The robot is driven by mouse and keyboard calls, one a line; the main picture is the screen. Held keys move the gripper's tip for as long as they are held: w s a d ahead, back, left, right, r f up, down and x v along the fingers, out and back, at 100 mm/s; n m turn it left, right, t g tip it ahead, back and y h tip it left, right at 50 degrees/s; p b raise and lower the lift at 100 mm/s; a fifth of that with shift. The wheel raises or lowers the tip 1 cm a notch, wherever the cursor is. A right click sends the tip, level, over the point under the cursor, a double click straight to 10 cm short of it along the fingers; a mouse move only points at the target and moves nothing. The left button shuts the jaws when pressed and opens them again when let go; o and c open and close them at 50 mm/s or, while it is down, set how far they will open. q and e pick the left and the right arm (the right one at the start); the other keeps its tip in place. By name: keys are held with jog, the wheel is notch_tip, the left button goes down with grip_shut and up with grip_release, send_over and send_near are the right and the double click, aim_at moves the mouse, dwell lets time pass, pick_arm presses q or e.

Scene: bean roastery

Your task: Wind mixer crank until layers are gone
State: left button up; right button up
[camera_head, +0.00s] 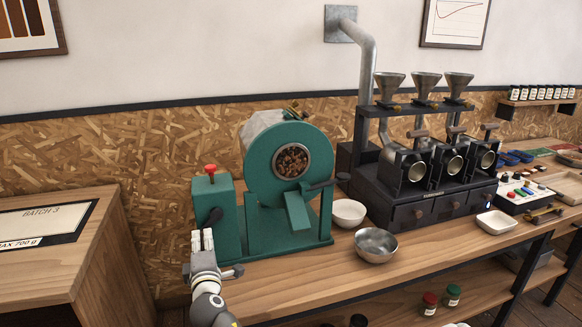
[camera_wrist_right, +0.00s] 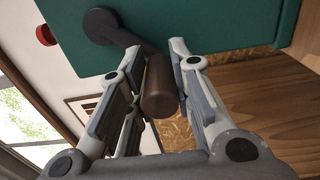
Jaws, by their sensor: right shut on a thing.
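The green mixer (camera_head: 260,200) stands on the wooden bench, with a round window of mixed brown and paler beans (camera_head: 292,160); layers cannot be made out at this size. Its black crank (camera_head: 213,217) is on the front of the left housing. My right gripper (camera_head: 202,240) is at the crank, below its hub. In the right wrist view the crank's brown handle (camera_wrist_right: 160,85) lies between the two fingers of the right gripper (camera_wrist_right: 162,75), which are shut on it. The black crank arm (camera_wrist_right: 125,32) runs to the green housing. My left gripper is not in view.
A red button (camera_head: 210,168) tops the housing. A white bowl (camera_head: 348,213) and a metal bowl (camera_head: 376,244) stand right of the mixer, before the black roaster (camera_head: 425,200). A wooden cabinet (camera_head: 60,255) stands at left, with a gap before the bench.

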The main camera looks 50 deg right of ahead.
jog(key=shift+s+d+f, duration=0.3)
jog(key=shift+d+f, duration=0.1)
jog(key=shift+f, duration=0.1)
jog(key=shift+s+d+f, duration=0.15)
jog(key=shift+s+d, duration=0.3)
jog(key=shift+d, duration=0.35)
jog(key=shift+s+d+f, duration=0.15)
jog(key=shift+s+d, duration=0.3)
jog(key=shift+d, duration=0.3)
jog(key=o, duration=1.2)
jog(key=shift+a, duration=0.1)
jog(key=p+v, duration=0.1)
jog(key=v, duration=0.8)
